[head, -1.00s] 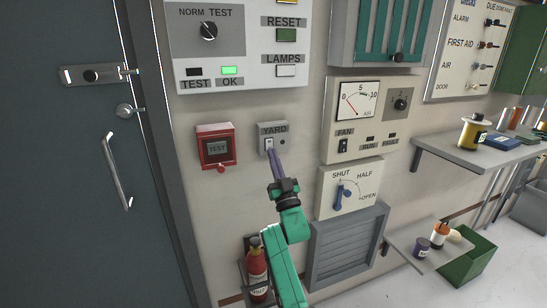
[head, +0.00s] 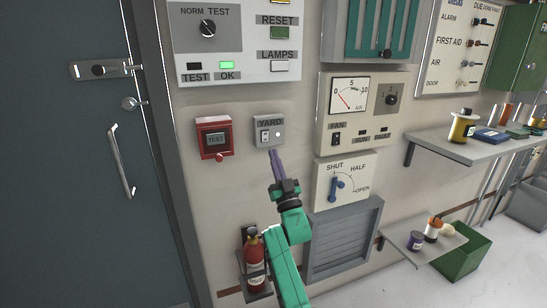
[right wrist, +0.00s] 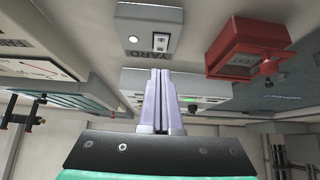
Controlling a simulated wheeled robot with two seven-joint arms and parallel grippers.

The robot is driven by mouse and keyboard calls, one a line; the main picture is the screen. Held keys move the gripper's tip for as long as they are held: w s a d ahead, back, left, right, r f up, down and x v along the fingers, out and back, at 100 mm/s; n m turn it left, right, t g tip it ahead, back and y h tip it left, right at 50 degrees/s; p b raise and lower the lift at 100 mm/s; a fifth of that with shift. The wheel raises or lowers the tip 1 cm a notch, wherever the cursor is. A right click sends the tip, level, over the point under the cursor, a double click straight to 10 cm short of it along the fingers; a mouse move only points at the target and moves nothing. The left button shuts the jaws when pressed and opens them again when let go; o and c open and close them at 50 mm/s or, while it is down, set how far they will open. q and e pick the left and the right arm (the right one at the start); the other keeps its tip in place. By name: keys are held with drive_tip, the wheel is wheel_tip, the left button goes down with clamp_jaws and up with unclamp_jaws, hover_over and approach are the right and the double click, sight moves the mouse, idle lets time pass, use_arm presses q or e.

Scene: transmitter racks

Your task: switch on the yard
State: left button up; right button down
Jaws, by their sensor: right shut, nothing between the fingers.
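The YARD switch box (head: 268,131) is a small grey box on the wall with a white rocker switch (head: 264,135) and a round lamp (head: 278,134) that shows white. In the right wrist view the box (right wrist: 148,32) is upside down, with its lamp (right wrist: 133,39) bright white. My right gripper (head: 271,152) is shut and empty, its lilac fingertips just below the box and apart from the rocker. The fingers also show in the right wrist view (right wrist: 159,75). My left gripper is not in view.
A red TEST box (head: 215,138) is just left of the YARD box. A fan panel (head: 355,112) and a SHUT/OPEN lever plate (head: 342,183) are on its right. A fire extinguisher (head: 254,262) hangs below. A shelf (head: 455,148) juts out at right.

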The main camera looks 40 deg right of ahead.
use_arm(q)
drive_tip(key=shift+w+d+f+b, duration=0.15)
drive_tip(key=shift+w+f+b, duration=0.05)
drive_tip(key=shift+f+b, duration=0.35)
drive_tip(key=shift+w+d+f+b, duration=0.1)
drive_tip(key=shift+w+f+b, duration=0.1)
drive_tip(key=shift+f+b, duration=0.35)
use_arm(e)
drive_tip(key=s+a+f, duration=0.1)
drive_tip(key=s+f, duration=0.3)
drive_tip(key=f, duration=0.3)
drive_tip(key=shift+a+f, duration=0.15)
drive_tip(key=shift+f, duration=0.15)
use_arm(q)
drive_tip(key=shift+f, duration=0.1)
use_arm(e)
drive_tip(key=shift+s, duration=0.15)
